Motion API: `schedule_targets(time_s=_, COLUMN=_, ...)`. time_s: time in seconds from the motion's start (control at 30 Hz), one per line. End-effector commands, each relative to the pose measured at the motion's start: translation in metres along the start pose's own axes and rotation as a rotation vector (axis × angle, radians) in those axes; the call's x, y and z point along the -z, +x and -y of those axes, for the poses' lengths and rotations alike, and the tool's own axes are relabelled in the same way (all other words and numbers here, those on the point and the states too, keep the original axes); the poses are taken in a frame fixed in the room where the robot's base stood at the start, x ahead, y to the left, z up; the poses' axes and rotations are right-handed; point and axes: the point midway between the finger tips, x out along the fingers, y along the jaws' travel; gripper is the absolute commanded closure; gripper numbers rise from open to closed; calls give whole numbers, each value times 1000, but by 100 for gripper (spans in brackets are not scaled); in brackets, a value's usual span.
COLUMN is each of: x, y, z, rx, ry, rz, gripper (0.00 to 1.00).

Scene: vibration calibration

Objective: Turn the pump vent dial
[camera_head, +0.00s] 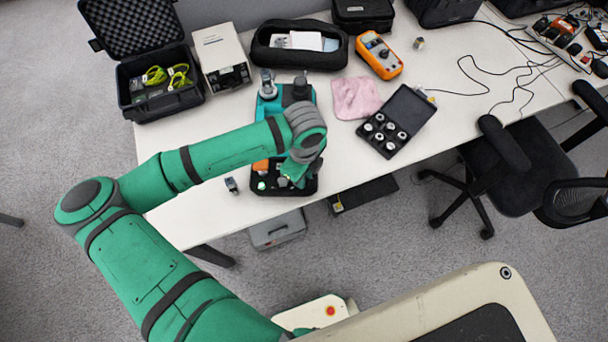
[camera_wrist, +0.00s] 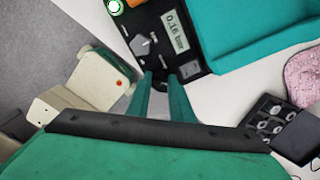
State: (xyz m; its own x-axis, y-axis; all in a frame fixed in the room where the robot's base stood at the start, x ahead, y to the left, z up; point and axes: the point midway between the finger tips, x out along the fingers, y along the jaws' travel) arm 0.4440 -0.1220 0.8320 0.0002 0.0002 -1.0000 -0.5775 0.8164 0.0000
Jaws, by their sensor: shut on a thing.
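The pump has a teal body (camera_head: 268,112) and a black control panel (camera_head: 262,186) at its near end. In the wrist view, the panel's display (camera_wrist: 177,32) reads about 0.16 bar, and a grey pointer knob (camera_wrist: 143,44) sits left of it. My gripper (camera_wrist: 160,77) reaches down to the panel's near edge, with its two teal fingers close together. It is shut on a small dark part there, seemingly the vent dial (camera_wrist: 161,75), mostly hidden by the fingers. The dial's angle cannot be read. In the head view, my gripper (camera_head: 294,175) is over the panel, partly behind my wrist.
An orange multimeter (camera_head: 378,55), a pink cloth (camera_head: 355,97) and an open black case of cylinders (camera_head: 408,115) lie right of the pump. A small grey object (camera_head: 231,185) lies left of the panel. The table's (camera_head: 190,215) near edge is close.

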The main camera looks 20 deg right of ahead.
Motion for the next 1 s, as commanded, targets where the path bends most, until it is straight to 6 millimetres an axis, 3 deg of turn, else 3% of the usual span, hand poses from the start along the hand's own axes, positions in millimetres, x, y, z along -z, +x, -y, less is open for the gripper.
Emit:
schedule_targets(time_s=0.4, x=1, y=0, z=1, rx=2, ry=175, rz=-1, gripper=100)
schedule_targets(time_s=0.93, x=1, y=0, z=1, rx=2, ry=196, rz=-1, gripper=100)
schedule_targets(time_s=0.97, x=1, y=0, z=1, rx=2, ry=196, rz=-1, gripper=76)
schedule_targets(time_s=1.0, x=1, y=0, z=1, rx=2, ry=196, rz=-1, gripper=66)
